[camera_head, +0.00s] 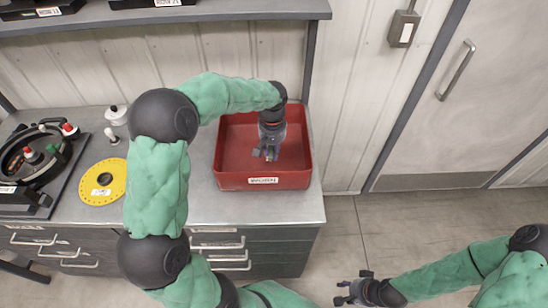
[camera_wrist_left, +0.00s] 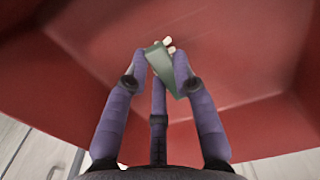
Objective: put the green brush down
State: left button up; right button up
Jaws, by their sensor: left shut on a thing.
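The green brush (camera_wrist_left: 160,68), a small green block with pale tips at its far end, is between the fingers of my left gripper (camera_wrist_left: 158,70) in the left wrist view. My left gripper (camera_head: 266,154) is shut on it, over the inside of the red bin (camera_head: 231,182) in the head view. The bin's red floor and walls surround the brush in the wrist view. I cannot tell whether the brush touches the floor; it is mostly hidden by the fingers in the head view. My right gripper (camera_head: 345,290) is open and empty, low over the floor, right of the bench.
The bin stands on the right end of the grey bench (camera_head: 268,208). To its left are a yellow disc (camera_head: 104,196), a small white-topped item (camera_head: 117,115) and a black round device (camera_head: 35,160). A shelf (camera_head: 220,10) overhangs the back. A door (camera_head: 425,100) is at right.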

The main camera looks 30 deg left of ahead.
aim_at(274, 163)
pick_arm(q)
jog(key=shift+w+d+f, duration=0.15)
jog(key=shift+w+f, duration=0.1)
jog(key=shift+f, duration=0.15)
jog(key=shift+f+b, duration=0.4)
jog(key=shift+f, duration=1.1)
jog(key=shift+f, duration=0.1)
jog(key=o, duration=0.9)
jog(key=shift+o, duration=0.2)
notch_tip(274, 163, up, 12)
jog(key=p, duration=0.2)
jog(key=shift+p, duration=0.35)
